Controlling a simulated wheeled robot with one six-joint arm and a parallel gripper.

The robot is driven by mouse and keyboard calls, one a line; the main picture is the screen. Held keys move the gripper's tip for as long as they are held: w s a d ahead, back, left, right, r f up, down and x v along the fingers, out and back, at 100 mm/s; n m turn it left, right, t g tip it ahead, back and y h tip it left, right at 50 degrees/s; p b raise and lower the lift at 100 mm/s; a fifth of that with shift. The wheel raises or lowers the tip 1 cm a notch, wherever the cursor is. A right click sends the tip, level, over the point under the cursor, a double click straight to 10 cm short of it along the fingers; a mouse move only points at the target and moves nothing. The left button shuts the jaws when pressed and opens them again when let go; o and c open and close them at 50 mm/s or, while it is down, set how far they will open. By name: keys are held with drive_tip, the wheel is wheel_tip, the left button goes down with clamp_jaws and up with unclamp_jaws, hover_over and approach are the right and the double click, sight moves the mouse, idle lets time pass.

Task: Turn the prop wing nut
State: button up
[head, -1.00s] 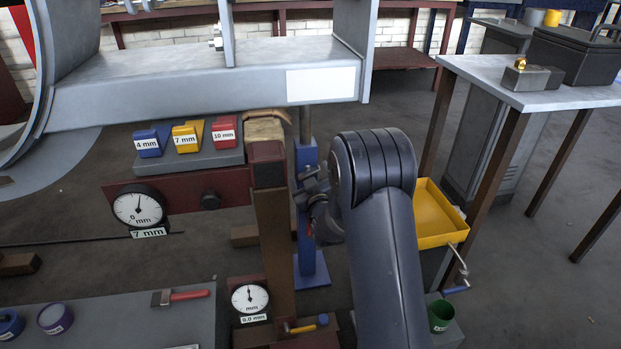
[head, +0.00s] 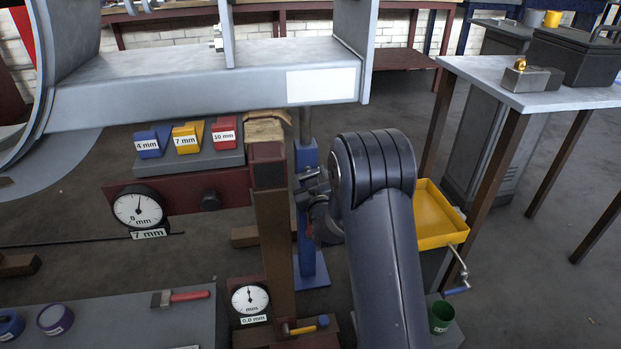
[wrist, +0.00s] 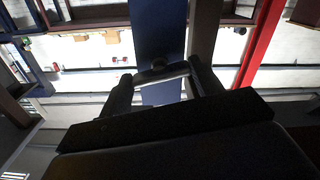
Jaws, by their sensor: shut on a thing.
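The blue prop (head: 306,250) stands upright under the grey duct-like housing, beside a brown wooden post. In the wrist view, the prop's blue column (wrist: 157,25) rises straight ahead between my fingers. My gripper (head: 309,184) is at the prop's side in the head view, partly hidden by my own arm. In the wrist view, my gripper (wrist: 160,85) has a dark finger on each side of the small wing nut (wrist: 158,68) and is shut on it. The wing nut is dark and hard to make out there. In the head view I cannot tell it apart from the gripper.
The grey housing (head: 200,85) hangs close above the prop. The wooden post (head: 272,240) stands just left. A dial gauge (head: 138,207) and labelled blocks (head: 186,138) are further left. A yellow tray (head: 437,218) with a crank is at right.

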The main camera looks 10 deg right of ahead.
drive_tip(key=m, duration=0.3)
drive_tip(key=shift+m, duration=0.4)
drive_tip(key=o, duration=1)
drive_tip(key=s+p, duration=0.2)
drive_tip(key=s, duration=0.9)
drive_tip(key=shift+p, duration=0.3)
drive_tip(key=shift+w, duration=0.15)
